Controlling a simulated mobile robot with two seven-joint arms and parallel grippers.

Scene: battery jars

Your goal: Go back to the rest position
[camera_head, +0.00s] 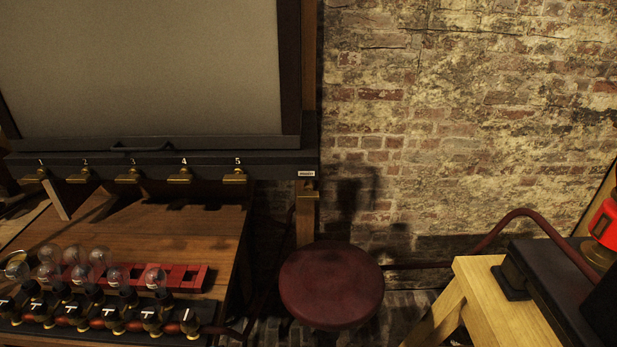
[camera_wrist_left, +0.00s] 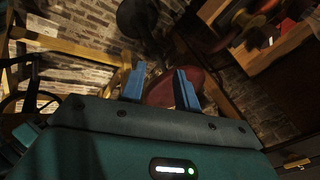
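My left gripper (camera_wrist_left: 160,85) shows in the left wrist view with its two blue fingers apart. The gap between them is empty. Beyond the fingers is the dark red round stool seat (camera_wrist_left: 165,95), lower and at a distance. Neither of my grippers shows in the head view. My right gripper is in neither view.
In the head view, a wooden bench (camera_head: 180,235) at left bears a row of glass bulbs (camera_head: 100,258) on black holders under a large grey panel (camera_head: 150,70). The red stool (camera_head: 332,284) stands mid-floor, a light wooden stand (camera_head: 490,300) at right. A brick wall (camera_head: 460,130) stands behind.

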